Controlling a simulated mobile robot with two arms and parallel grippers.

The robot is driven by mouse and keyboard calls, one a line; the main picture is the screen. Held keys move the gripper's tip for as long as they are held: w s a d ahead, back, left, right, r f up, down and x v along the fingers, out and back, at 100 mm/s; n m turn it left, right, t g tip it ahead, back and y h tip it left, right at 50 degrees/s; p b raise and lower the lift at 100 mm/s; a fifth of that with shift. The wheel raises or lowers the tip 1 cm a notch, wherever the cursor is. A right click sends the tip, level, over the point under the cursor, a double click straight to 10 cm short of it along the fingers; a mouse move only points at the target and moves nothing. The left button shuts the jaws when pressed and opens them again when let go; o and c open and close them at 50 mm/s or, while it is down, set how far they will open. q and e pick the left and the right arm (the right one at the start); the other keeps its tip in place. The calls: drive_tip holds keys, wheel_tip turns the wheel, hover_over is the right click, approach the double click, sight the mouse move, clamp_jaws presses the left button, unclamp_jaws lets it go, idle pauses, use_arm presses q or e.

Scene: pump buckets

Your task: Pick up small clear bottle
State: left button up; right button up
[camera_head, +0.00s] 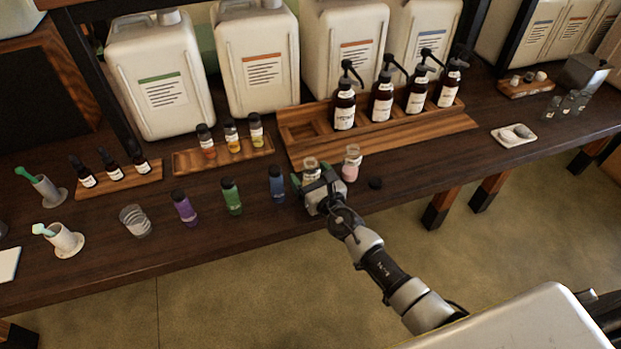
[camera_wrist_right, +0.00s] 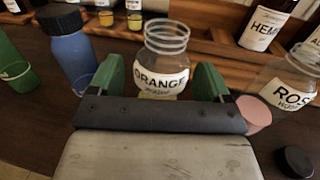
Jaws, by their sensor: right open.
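A small clear bottle labelled "ORANGE" (camera_wrist_right: 167,50) stands upright on the dark wooden table; its neck also shows in the head view (camera_head: 311,164). My right gripper (camera_head: 315,182) is at the table's front edge, just in front of this bottle. In the right wrist view its two green fingers (camera_wrist_right: 160,82) are open, one on each side of the bottle's lower part. A gap shows beside the bottle, and its base is hidden behind the gripper. A second clear bottle, labelled "ROSE" with pink contents (camera_head: 351,164), stands to the right. My left gripper is not in view.
A blue bottle (camera_head: 277,184) stands close on the left, with green (camera_head: 231,196) and purple (camera_head: 185,208) ones beyond. A black cap (camera_head: 375,183) lies at right. Behind is a wooden rack (camera_head: 400,130) with pump bottles.

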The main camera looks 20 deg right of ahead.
drive_tip(key=shift+c, duration=0.4)
drive_tip(key=c, duration=1)
drive_tip(key=shift+o, duration=0.2)
drive_tip(key=shift+r, duration=0.1)
